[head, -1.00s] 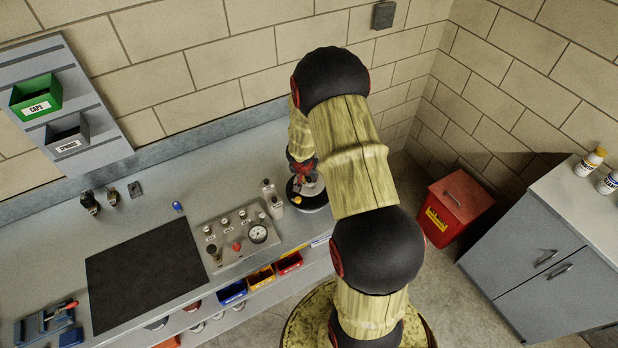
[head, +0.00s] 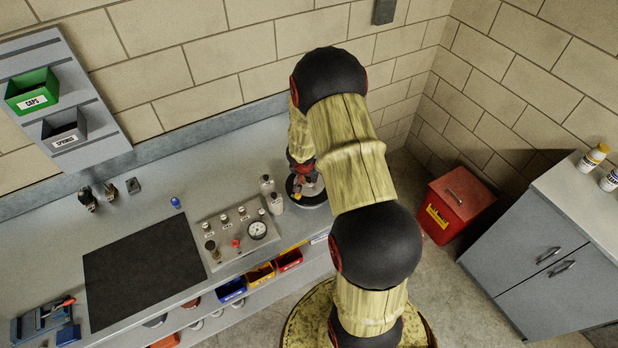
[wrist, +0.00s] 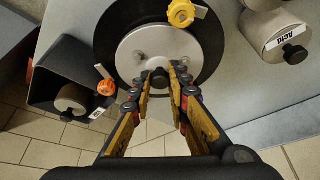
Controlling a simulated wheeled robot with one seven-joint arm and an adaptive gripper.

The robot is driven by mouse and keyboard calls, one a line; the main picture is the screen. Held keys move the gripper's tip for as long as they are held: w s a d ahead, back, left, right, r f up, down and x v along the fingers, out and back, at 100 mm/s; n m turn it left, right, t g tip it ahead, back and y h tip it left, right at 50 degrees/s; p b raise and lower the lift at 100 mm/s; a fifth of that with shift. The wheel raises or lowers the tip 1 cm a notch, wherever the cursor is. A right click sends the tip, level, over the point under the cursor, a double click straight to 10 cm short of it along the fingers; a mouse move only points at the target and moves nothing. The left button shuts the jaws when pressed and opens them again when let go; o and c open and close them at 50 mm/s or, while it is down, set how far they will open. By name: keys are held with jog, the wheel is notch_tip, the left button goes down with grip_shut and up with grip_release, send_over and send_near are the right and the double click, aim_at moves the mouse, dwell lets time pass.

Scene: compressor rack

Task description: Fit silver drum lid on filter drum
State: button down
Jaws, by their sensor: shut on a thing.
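The silver drum lid (wrist: 165,42) is a round pale disc, seen from above in the wrist view. My gripper (wrist: 159,77) is shut on a dark knob at the lid's near part. A wide black round rim (wrist: 210,45), which looks like the filter drum, surrounds the disc. I cannot tell whether the lid is seated or held just above. A yellow knob (wrist: 180,13) and an orange knob (wrist: 106,88) with metal tabs stand by the rim. In the head view my gripper (head: 302,186) is over the dark round drum (head: 312,203), partly hiding it.
Grey bottles (head: 268,190) stand left of the drum, beside a gauge panel (head: 235,235). A bottle labelled Acid (wrist: 275,35) is close at right in the wrist view. A dark mat (head: 145,270) lies on the bench. A red bin (head: 455,205) is on the floor.

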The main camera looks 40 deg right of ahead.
jog(key=shift+f, duration=0.25)
jog(key=c, duration=1.6)
grip_release()
jog(key=shift+c, duration=0.2)
jog(key=shift+o, duration=0.9)
jog(key=shift+o, duration=1.2)
jog(key=shift+r, duration=0.1)
notch_tip(320, 180, up, 7)
jog(key=p, duration=0.8)
